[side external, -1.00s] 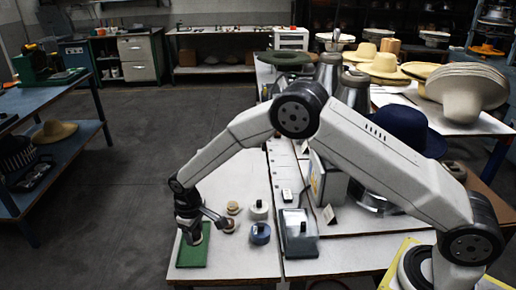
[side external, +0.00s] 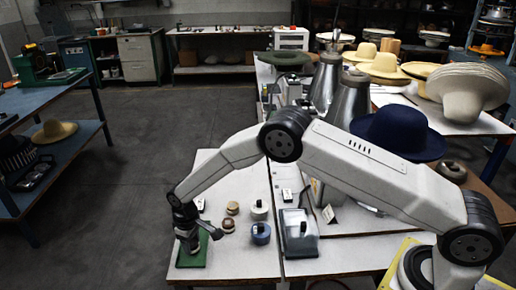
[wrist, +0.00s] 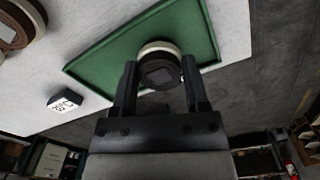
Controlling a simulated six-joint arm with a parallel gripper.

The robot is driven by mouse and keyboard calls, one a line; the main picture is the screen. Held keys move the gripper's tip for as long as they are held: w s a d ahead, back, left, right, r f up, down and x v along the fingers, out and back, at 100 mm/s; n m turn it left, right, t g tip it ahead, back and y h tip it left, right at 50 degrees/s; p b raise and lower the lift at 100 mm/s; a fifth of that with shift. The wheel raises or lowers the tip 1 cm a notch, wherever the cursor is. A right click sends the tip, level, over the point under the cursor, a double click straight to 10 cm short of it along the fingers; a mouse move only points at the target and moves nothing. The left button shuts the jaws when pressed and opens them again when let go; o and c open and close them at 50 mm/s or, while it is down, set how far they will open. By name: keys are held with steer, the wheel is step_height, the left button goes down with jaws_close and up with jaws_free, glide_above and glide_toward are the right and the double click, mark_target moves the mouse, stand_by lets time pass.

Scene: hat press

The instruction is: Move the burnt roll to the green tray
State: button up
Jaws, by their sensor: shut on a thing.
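My gripper (wrist: 160,72) is shut on a dark brown roll with a cream rim (wrist: 160,70), which sits between the two fingers. The roll is over the edge area of the green tray (wrist: 110,60) in the wrist view. Whether it touches the tray is unclear. In the side view my gripper (side external: 189,248) is low over the green tray (side external: 200,261) at the table's front left, and hides the roll.
Two small tan-brown rolls (side external: 232,208) (side external: 228,226), a pale round container (side external: 259,210) and a blue one (side external: 260,234) stand right of the tray. A small label block (wrist: 65,101) lies beside the tray.

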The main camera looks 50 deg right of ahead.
mark_target(192, 243)
steer(key=shift+f, duration=0.2)
steer(key=o, duration=1.3)
steer(key=shift+c, duration=0.2)
steer(key=shift+r, duration=0.1)
step_height(192, 243, up, 12)
stand_by(0.3)
steer(key=s+d+r+m+t, duration=0.1)
steer(key=s+d+r, duration=0.2)
steer(key=s+d, duration=0.2)
steer(key=s+d+r+m, duration=0.1)
steer(key=s+d+r, duration=0.2)
steer(key=s+d, duration=0.3)
steer(key=s+d+m, duration=0.1)
steer(key=s+d, duration=0.1)
steer(key=s, duration=0.5)
steer(key=s+d+m+t, duration=0.1)
steer(key=s+d, duration=0.2)
steer(key=s, duration=0.4)
steer(key=shift+s+d+r+m+t, duration=0.3)
steer(key=shift+d, duration=0.05)
